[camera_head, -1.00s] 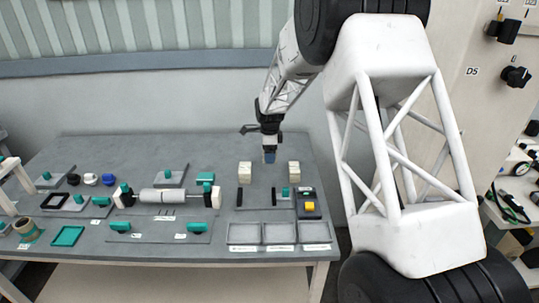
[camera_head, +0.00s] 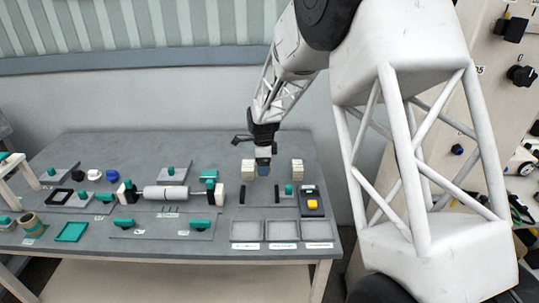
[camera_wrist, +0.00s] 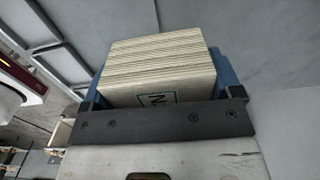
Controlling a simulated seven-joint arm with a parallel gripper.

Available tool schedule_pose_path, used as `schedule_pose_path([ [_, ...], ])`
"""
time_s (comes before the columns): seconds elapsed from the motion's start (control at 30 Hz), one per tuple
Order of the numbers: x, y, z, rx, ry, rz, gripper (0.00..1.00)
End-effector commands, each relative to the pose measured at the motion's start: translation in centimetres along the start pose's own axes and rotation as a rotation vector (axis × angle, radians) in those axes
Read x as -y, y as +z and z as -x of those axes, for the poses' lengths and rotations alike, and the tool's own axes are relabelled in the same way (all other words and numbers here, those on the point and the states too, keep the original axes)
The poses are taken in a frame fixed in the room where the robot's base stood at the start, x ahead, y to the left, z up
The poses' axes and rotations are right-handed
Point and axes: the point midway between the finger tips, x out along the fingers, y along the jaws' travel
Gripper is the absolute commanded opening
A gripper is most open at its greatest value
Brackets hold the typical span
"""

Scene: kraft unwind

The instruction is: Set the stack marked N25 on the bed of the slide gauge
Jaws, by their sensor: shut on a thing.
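My gripper (camera_head: 263,168) is shut on a stack (camera_wrist: 160,62) of pale layered sheets. In the wrist view the stack lies between the blue jaws. A green-framed mark beginning with N shows on its near face; the rest is cut off. The slide gauge (camera_head: 262,203), a grey plate with dark upright jaws and a teal knob (camera_head: 288,190), is on the table just in front of and below my gripper. Its bed between the dark jaws looks bare.
Two cream blocks (camera_head: 248,168) (camera_head: 297,170) stand behind the gauge, one close to my gripper. A black box with a yellow button (camera_head: 312,204) sits at its right. Shallow trays (camera_head: 247,241) line the front. A roller fixture (camera_head: 166,193) stands to the left.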

Motion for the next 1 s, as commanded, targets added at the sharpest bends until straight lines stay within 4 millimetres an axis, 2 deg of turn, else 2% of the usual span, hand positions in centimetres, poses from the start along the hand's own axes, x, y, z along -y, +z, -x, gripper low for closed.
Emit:
schedule_pose_path([
  [0.1,-2.6,0.9,-0.1,0.0,-0.001,0.002,0.6],
  [0.3,-5.0,1.6,-0.4,0.0,-0.001,0.0,0.6],
  [1.0,-5.3,1.7,-1.1,0.0,-0.001,-0.001,0.6],
])
